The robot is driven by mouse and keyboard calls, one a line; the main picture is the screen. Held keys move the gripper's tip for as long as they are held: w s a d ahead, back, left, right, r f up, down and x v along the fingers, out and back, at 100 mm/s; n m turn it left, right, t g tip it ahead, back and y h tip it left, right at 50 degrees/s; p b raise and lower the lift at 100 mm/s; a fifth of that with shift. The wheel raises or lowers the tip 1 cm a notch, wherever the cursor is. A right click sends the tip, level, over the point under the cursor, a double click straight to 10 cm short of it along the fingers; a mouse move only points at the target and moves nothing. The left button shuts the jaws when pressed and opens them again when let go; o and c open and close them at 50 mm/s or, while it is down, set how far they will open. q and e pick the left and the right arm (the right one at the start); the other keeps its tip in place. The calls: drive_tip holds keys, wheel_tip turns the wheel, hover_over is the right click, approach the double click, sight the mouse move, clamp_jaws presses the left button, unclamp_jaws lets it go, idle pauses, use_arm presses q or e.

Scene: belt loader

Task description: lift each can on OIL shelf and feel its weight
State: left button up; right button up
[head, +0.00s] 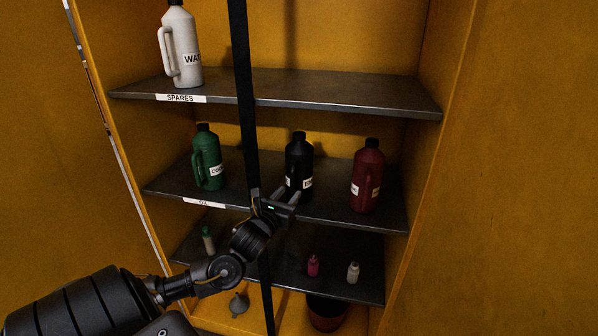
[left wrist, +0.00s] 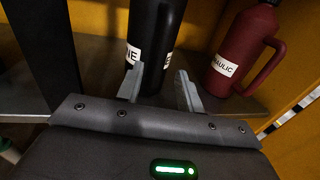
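The OIL shelf (head: 170,184) is the middle shelf of a yellow cabinet and carries three cans with handles. A green can (head: 208,165) stands at its left. A black can (head: 300,157) stands in the middle, and a dark red can (head: 367,178) at the right. My left gripper (head: 287,196) is in front of the black can. In the left wrist view its two fingers are apart, with the lower part of the black can (left wrist: 152,45) just beyond them. I cannot tell whether they touch it. The red can (left wrist: 240,50), labelled "...AULIC", stands to the right. My right gripper is not in view.
A black vertical strap or post (head: 243,90) crosses in front of the shelves, close to my left gripper. The SPARES shelf (head: 330,94) above holds a white can (head: 181,45). The lower shelf (head: 340,262) holds small bottles. A dark bucket (head: 325,313) and a grey funnel-like item (head: 238,305) are below.

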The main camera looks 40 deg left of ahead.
sight(292, 189)
use_arm(q)
drive_tip(key=p+x, duration=0.1)
drive_tip(key=x, duration=0.3)
drive_tip(key=shift+w+a, duration=0.15)
drive_tip(key=shift+w, duration=0.05)
drive_tip(key=shift+s, duration=0.1)
drive_tip(key=shift+c, duration=0.4)
clamp_jaws()
